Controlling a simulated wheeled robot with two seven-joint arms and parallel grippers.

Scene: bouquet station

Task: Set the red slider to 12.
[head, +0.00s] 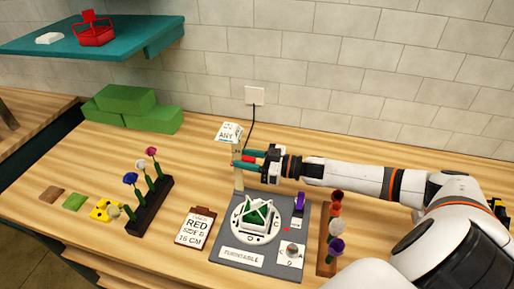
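The red slider (248,158) shows as a small red patch between the teal fingers of my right gripper (242,158). It is beside an upright pale post (238,181) behind the turntable; the fingers hide part of both. The slider's reading on the post is too small to make out. The fingers are a little apart, one on each side of the red patch. I cannot tell whether they press on it. My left gripper is not in view.
A card (229,132) tops the post. The turntable board (236,254), a clipboard (196,228) reading RED, SIZE and 16 CM, and two flower racks (148,211) (325,262) stand nearby. Green blocks (130,108) lie back left, below a teal shelf (60,42).

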